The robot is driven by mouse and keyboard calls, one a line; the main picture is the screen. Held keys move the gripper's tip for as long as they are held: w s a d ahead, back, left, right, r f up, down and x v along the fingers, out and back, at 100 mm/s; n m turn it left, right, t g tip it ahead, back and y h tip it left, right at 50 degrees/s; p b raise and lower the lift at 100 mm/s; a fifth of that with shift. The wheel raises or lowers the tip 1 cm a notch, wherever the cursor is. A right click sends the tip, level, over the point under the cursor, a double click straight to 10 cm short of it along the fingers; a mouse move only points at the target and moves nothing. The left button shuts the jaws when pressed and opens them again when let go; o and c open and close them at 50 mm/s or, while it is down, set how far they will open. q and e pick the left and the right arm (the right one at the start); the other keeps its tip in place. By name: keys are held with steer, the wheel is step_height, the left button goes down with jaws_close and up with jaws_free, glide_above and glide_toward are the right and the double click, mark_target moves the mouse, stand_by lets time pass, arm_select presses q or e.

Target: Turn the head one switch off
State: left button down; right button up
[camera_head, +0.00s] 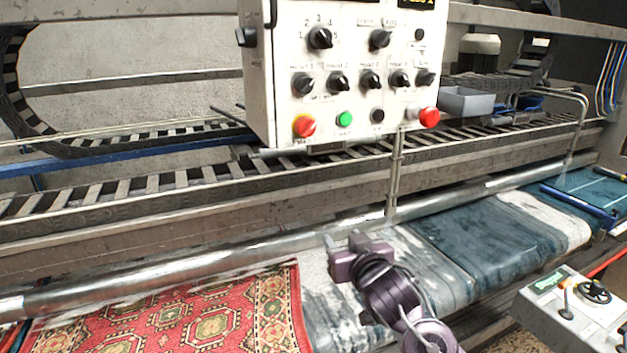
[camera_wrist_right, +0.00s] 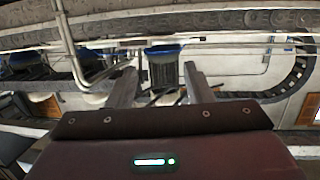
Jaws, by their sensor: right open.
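A white control box (camera_head: 262,95) hangs at the top centre of the head view. Its middle row holds several black rotary switches. The leftmost of these, under a small label that seems to read Head 1, is the head one switch (camera_head: 303,84). Its exact setting is hard to read. My right gripper (camera_head: 343,240) is below the box, over the wet carpet, well apart from the switch. In the right wrist view its two fingers (camera_wrist_right: 160,86) are spread with nothing between them. The switch does not show there. My left gripper is not in view.
Below the switches are a red and yellow button (camera_head: 304,126), a green button (camera_head: 344,118) and a red button (camera_head: 429,117). A metal post (camera_head: 395,170) stands under the box. A red patterned rug (camera_head: 190,315) lies front left. A grey console (camera_head: 575,315) stands at right.

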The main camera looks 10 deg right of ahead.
steer(key=s+a+r+t+y, duration=0.1)
steer(key=s+r+t, duration=0.1)
steer(key=r, duration=0.6)
steer(key=s+a+r+t+y, duration=0.1)
steer(key=a+r+t, duration=0.1)
steer(key=r, duration=0.6)
steer(key=n+t+y, duration=0.2)
steer(key=y, duration=0.1)
glide_toward(310, 89)
steer(key=w, duration=0.1)
steer(key=p+x, duration=0.1)
steer(key=x, duration=0.1)
steer(key=p+x, duration=0.1)
steer(key=x, duration=0.2)
steer(key=p+x, duration=0.2)
steer(key=shift+w+a+r, duration=0.15)
steer(key=shift+a+r, duration=0.1)
steer(key=shift+r, duration=0.15)
steer(key=shift+w, duration=0.3)
steer(key=c, duration=1)
